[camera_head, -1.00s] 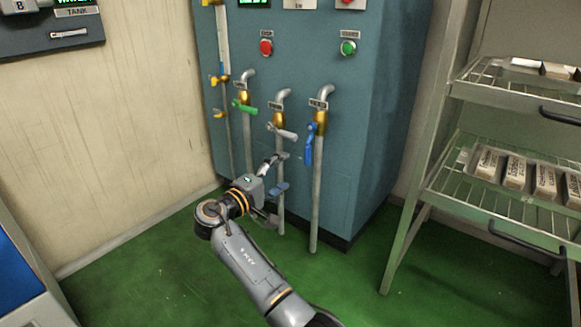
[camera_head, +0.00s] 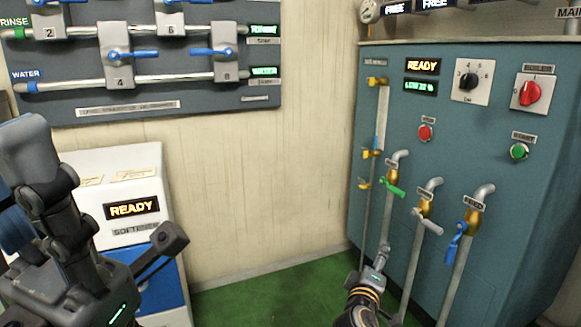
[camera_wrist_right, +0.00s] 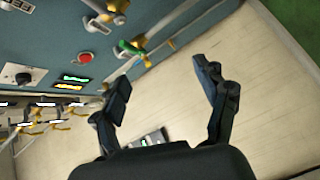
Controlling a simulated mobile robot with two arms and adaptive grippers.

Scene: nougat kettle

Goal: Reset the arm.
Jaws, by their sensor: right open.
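My right gripper (camera_head: 384,250) is low in front of the teal machine in the head view, left of the pipes under the white-handled tap. In the right wrist view its two fingers (camera_wrist_right: 163,82) are spread apart with nothing between them. They are over the pale wall and apart from the taps. My left gripper (camera_head: 85,285) is large and close at the lower left of the head view.
The teal machine (camera_head: 400,120) carries a green-handled tap (camera_head: 393,187), a white-handled tap (camera_head: 427,219) and a blue-handled tap (camera_head: 458,235). A white softener unit (camera_head: 125,160) stands at left behind my left arm. A valve board (camera_head: 190,88) hangs above. Green floor (camera_head: 270,290) is open between.

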